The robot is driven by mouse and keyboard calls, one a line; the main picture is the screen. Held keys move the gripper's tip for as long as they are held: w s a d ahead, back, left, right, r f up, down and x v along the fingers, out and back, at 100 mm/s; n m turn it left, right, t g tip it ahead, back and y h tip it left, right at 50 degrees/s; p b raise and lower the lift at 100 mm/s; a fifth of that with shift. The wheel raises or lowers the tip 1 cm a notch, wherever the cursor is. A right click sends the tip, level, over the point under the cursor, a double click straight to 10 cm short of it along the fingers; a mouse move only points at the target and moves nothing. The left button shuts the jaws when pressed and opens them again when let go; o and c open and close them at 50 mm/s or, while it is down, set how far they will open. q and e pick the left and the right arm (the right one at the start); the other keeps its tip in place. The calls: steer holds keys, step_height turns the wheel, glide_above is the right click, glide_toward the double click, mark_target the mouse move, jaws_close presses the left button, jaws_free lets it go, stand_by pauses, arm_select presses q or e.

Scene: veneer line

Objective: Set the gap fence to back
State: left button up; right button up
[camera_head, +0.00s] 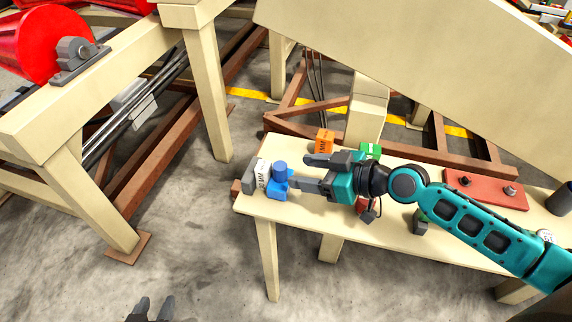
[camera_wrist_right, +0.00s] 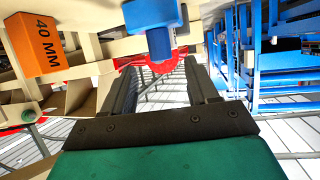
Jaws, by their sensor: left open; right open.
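A blue knobbed piece (camera_head: 279,184) stands at the left end of the pale table; I take it for part of the gap fence but cannot tell surely. A white labelled block (camera_head: 262,173) and a grey block (camera_head: 248,177) stand just left of it. My right gripper (camera_head: 299,172) is open and level over the table, its fingers pointing left at the blue piece. In the right wrist view the blue piece (camera_wrist_right: 155,30) shows beyond the open fingers (camera_wrist_right: 158,72), with nothing between them. My left gripper (camera_head: 155,305) is open and empty at the bottom edge, over the floor.
An orange block (camera_head: 324,141), marked 40 MM in the right wrist view (camera_wrist_right: 36,42), and a green block (camera_head: 371,151) stand along the table's back edge. A red plate (camera_head: 485,190) with knobs lies at right. A large slanted beige panel (camera_head: 420,60) rises behind the table (camera_head: 400,232).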

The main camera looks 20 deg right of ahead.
mark_target(286, 168)
steer(key=x, duration=0.5)
steer(key=shift+w+a+f, duration=0.1)
steer(key=shift+w+a, duration=0.1)
jaws_close()
stand_by(0.4)
